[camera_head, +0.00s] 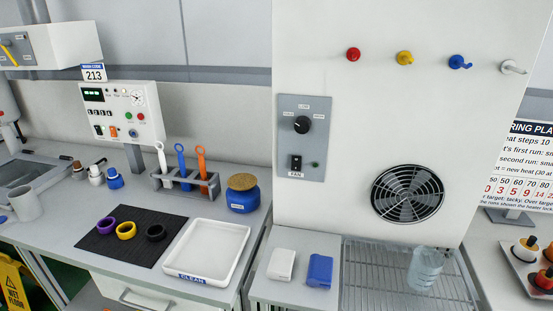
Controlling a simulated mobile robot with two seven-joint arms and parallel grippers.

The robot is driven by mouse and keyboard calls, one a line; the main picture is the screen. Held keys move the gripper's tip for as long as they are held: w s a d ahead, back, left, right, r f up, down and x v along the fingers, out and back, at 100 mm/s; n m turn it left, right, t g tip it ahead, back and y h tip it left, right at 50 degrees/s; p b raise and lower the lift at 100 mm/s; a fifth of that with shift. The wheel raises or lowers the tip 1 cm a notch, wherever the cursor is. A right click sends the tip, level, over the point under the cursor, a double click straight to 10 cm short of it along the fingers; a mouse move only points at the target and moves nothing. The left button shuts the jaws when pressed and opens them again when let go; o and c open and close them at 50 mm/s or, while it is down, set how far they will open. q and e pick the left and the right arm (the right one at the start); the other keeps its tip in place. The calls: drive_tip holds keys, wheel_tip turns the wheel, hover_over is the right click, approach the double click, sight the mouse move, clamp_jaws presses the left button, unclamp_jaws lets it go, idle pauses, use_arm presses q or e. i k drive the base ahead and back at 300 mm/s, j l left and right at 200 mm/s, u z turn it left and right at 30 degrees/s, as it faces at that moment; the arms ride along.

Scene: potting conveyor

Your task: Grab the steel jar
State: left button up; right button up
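No jar in view is plainly steel. A grey cup-shaped vessel (26,204) stands upright on the left counter by the sink. A pale, see-through bluish jar (424,268) stands on the wire rack (378,290) below the round fan grille. A blue jar with a cork lid (242,199) stands at the back of the counter, right of the tool holder. I cannot tell which of these is the steel jar. Neither of my grippers shows in the head view, and nothing touches these vessels.
A white tray (239,233) marked CLEAN lies beside a dark mat (107,243) with purple, yellow and black rings. A holder (166,183) carries white, blue and orange tools. White (281,264) and blue (319,270) blocks lie left of the rack. Colored pegs (404,58) stick out above.

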sight(23, 199)
drive_tip(key=u, duration=1.55)
drive_tip(key=i+j+z, duration=0.1)
drive_tip(key=z, duration=0.8)
drive_tip(key=j+z, duration=0.75)
drive_tip(key=j, duration=0.3)
